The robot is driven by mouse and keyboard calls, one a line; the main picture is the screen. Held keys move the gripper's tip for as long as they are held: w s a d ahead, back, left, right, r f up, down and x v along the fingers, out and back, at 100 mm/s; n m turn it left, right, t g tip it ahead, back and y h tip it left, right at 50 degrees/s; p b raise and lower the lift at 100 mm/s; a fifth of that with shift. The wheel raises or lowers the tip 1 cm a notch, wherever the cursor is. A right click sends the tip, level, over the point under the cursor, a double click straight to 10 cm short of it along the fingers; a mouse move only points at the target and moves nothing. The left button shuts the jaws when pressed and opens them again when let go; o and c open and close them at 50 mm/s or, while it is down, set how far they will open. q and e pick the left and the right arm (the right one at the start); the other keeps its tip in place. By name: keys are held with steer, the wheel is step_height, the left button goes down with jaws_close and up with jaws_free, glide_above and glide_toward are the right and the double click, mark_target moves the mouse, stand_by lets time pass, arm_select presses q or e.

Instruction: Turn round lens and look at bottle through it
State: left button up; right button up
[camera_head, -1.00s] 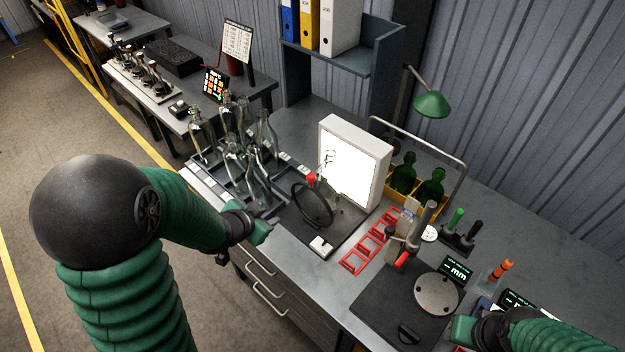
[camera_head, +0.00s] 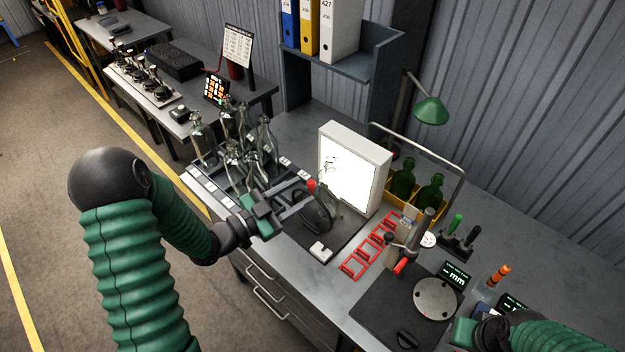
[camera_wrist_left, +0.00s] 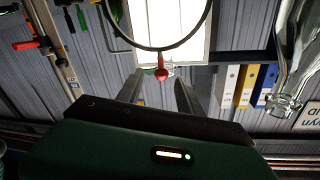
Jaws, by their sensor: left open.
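The round lens (camera_head: 320,213) stands in its dark ring on a black base in front of the lit panel, with a red knob (camera_head: 311,184) at its rim. A clear bottle (camera_head: 329,178) stands behind it, before the panel, partly hidden by the ring. My left gripper (camera_head: 305,194) is open, its fingers reaching toward the knob. In the left wrist view the red knob (camera_wrist_left: 161,74) shows between the two open fingers, just beyond their tips, below the lens ring (camera_wrist_left: 158,49). My right gripper (camera_head: 466,330) is at the bottom edge; its fingers cannot be made out.
The lit panel (camera_head: 355,170) stands behind the lens. Several clear bottles (camera_head: 240,140) stand in a rack left of it, close to my left gripper. A red frame (camera_head: 370,246) and a gauge stand (camera_head: 408,240) are to the right. Green bottles (camera_head: 430,192) sit behind in a yellow crate.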

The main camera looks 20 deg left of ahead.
mark_target(311, 185)
arm_select(q)
steer(key=x, duration=0.4)
steer(key=shift+w+f+p, duration=0.1)
steer(key=shift+w+p, duration=0.2)
steer(key=shift+w, duration=0.15)
steer(key=shift+d, duration=0.1)
steer(key=shift+c, duration=0.2)
steer(key=shift+s, duration=0.1)
steer(key=shift+c, duration=1.2)
jaws_close()
steer(key=shift+f, duration=0.1)
